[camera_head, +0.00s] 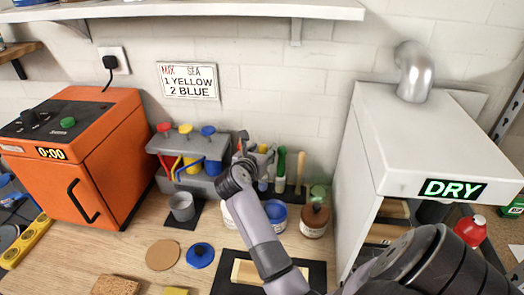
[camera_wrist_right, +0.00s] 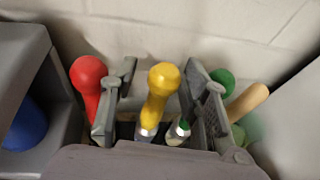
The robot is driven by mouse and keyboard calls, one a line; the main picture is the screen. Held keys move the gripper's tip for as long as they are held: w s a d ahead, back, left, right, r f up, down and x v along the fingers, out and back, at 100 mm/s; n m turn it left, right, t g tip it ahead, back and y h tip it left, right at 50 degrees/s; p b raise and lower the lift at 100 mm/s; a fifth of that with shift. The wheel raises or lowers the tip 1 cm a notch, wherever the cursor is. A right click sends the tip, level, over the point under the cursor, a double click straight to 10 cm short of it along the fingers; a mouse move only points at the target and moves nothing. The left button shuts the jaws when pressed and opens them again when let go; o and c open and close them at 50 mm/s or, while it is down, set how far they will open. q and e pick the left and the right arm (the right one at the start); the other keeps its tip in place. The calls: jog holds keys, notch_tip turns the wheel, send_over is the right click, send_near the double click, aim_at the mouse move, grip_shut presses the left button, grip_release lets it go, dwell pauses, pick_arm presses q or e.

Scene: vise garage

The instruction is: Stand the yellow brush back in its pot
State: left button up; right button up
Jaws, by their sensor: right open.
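The yellow brush (camera_wrist_right: 161,88) stands handle up between the two fingers of my right gripper (camera_wrist_right: 160,100) in the right wrist view. The gripper is open, with visible gaps beside the handle. A brush with a green-tipped handle (camera_wrist_right: 178,130) is also between the fingers, low and close to the yellow one. My left gripper is not in view.
A red handle (camera_wrist_right: 88,78) stands just outside the left finger; a green handle (camera_wrist_right: 222,82) and a wooden handle (camera_wrist_right: 247,102) stand outside the right one. Paint jars (camera_head: 314,219) stand in front. A lever dispenser (camera_head: 190,150) is left, a white drying cabinet (camera_head: 440,150) right.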

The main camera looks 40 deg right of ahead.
jog(key=shift+a, duration=0.1)
jog(key=v, duration=0.7)
jog(key=shift+s+a, duration=0.1)
jog(key=shift+s, duration=0.05)
dwell(0.7)
